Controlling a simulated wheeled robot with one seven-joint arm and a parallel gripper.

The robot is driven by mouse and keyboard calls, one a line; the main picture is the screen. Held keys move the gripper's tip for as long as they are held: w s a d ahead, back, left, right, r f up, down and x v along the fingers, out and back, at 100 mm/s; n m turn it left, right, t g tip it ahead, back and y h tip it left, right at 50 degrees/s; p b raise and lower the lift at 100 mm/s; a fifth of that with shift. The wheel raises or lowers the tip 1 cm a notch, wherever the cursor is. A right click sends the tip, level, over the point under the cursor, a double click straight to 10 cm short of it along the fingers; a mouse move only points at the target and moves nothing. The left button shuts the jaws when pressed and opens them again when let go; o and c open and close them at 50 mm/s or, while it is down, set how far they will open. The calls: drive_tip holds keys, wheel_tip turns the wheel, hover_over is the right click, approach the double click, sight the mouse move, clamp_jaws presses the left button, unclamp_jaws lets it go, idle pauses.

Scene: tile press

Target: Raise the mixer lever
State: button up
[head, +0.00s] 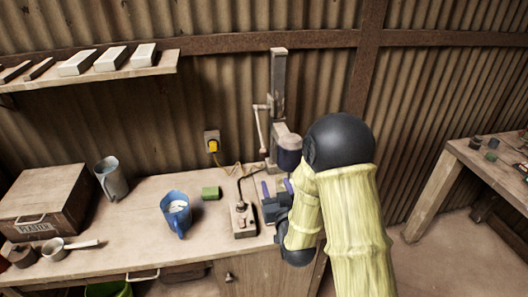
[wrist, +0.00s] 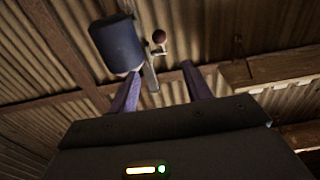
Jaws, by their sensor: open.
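The mixer (head: 278,90) stands against the corrugated wall at the back of the bench, a grey upright column with a dark blue motor (head: 289,152) low on its right. A thin, pale lever (head: 260,130) hangs down on the column's left side. In the wrist view the motor (wrist: 117,45) is at upper left and a round, reddish-brown knob (wrist: 158,37), apparently the lever's end, is beside it. My gripper (head: 277,187) is open and empty, below the motor and in front of the column. In the wrist view its purple fingers (wrist: 162,85) point up, apart from the knob.
A small box with a dark bent rod (head: 242,220) stands left of my gripper. A shelf (head: 95,75) hangs above; another table (head: 480,165) is right.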

sight(265, 154)
drive_tip(key=p+x, duration=0.6)
drive_tip(key=x, duration=1.1)
drive_tip(key=shift+w+f, duration=0.1)
drive_tip(key=shift+w, duration=0.1)
drive_tip(key=shift+c, duration=0.2)
clamp_jaws()
